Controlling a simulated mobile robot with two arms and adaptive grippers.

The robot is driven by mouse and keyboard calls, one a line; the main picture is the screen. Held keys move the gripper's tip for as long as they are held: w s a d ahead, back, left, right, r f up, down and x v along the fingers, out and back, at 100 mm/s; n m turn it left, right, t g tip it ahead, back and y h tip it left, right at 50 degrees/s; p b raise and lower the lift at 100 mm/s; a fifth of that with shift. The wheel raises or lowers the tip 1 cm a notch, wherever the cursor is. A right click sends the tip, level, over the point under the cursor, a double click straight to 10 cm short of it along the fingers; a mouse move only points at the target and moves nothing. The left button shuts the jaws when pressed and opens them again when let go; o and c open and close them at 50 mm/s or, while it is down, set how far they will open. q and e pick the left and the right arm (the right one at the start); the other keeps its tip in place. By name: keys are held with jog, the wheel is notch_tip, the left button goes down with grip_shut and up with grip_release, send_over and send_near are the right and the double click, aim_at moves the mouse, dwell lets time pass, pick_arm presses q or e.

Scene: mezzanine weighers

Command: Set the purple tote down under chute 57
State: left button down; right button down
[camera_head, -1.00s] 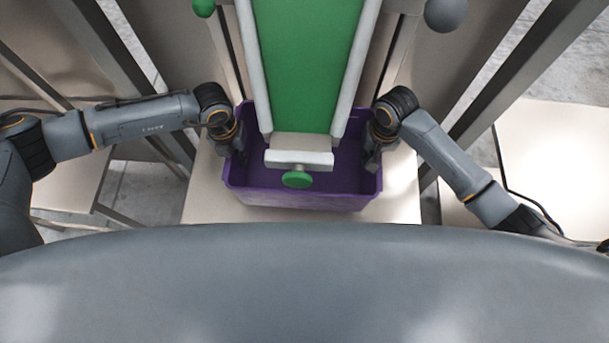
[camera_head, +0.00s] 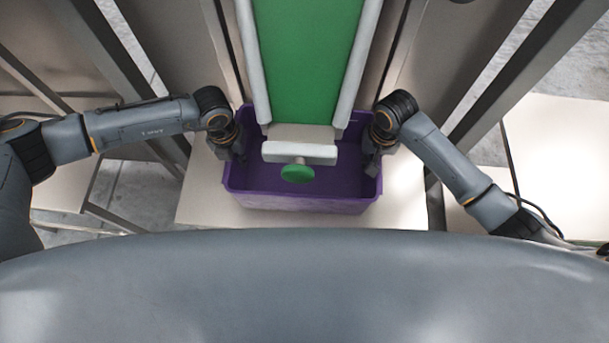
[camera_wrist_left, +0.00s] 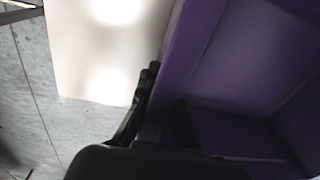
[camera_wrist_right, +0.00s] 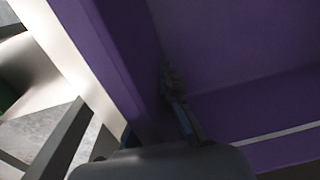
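The purple tote (camera_head: 300,203) is level below the lower end of a green chute (camera_head: 305,60); no number shows on the chute. The chute end hides part of the tote's inside, and what I see of it looks empty. My left gripper (camera_head: 239,156) is on the tote's left wall, with a dark finger along the wall in the left wrist view (camera_wrist_left: 145,105). My right gripper (camera_head: 371,163) is on the right wall; a finger shows beside that wall in the right wrist view (camera_wrist_right: 180,110). Both appear shut on the walls. Whether the tote's bottom touches the pale surface is hidden.
A pale flat surface (camera_head: 205,205) lies under the tote. Grey metal posts (camera_head: 500,75) flank the chute. Another pale surface (camera_head: 560,150) is at the right.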

pick_arm(q)
jog(key=c, duration=2)
grip_release()
jog(key=shift+f, duration=0.35)
pick_arm(e)
jog(key=c, duration=2)
grip_release()
jog(key=shift+a+f, duration=0.1)
jog(key=shift+f, duration=0.2)
pick_arm(q)
jog(key=o, duration=0.5)
jog(key=shift+r, duration=0.15)
pick_arm(e)
jog(key=o, duration=0.5)
jog(key=shift+r, duration=0.1)
pick_arm(q)
jog(key=r, duration=1.1)
jog(key=shift+a, duration=0.2)
jog(key=shift+r, duration=0.45)
pick_arm(e)
jog(key=shift+r, duration=0.15)
jog(key=r, duration=1.1)
jog(key=shift+d+r, duration=0.35)
